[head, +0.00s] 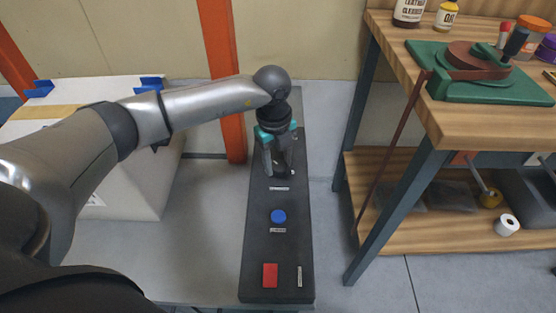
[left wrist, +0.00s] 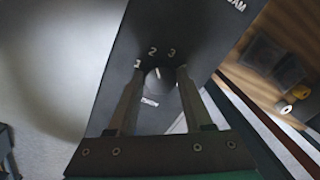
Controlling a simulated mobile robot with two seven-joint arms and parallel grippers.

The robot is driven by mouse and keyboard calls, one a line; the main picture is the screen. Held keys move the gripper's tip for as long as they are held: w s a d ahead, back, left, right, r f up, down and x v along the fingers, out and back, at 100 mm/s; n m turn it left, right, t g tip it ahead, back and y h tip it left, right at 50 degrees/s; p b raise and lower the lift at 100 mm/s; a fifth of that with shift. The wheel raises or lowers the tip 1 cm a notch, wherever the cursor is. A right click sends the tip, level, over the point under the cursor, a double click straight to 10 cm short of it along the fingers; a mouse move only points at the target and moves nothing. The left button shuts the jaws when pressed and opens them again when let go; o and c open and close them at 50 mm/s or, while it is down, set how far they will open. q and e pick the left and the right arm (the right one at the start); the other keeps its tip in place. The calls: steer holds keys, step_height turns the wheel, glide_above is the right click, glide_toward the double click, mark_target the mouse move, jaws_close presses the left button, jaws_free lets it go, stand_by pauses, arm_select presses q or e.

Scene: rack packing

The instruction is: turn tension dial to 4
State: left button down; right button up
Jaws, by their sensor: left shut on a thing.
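The tension dial (left wrist: 163,84) is a dark round knob on the black control panel (head: 262,240). In the left wrist view the numbers 1, 2 and 3 show around it, and a light mark on its face points roughly toward 2. The 4 does not show. My left gripper (head: 279,160) reaches down onto the panel's far part and is shut on the dial, one finger on each side. In the left wrist view its fingers (left wrist: 158,95) flank the knob. A label below the knob is too blurred to read surely. My right gripper is not in view.
A blue button (head: 278,216) and a red rectangular button (head: 270,275) are on the panel's near part. A wooden workbench (head: 465,125) with a green-based device (head: 490,85) stands to the right. A white box (head: 150,190) and an orange post (head: 225,80) are to the left.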

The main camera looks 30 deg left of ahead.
arm_select(q)
steer(key=shift+m, duration=0.3)
steer(key=shift+r+m+p, duration=0.1)
steer(key=shift+m+p, duration=0.35)
steer(key=shift+m, duration=0.15)
steer(key=m+p, duration=0.1)
steer(key=m, duration=0.3)
steer(key=shift+w, duration=0.15)
steer(key=shift+m+p, duration=0.45)
steer(key=shift+m, duration=0.65)
steer(key=m, duration=0.4)
steer(key=shift+d+m+g+p, duration=0.1)
steer(key=shift+m+g+p, duration=0.2)
steer(key=shift+w+m, duration=0.1)
steer(key=shift+m, duration=2.4)
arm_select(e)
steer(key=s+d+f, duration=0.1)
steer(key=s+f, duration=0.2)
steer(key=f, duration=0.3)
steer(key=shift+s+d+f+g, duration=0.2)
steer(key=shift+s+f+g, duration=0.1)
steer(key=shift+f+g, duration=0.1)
arm_select(q)
steer(key=shift+d, duration=0.1)
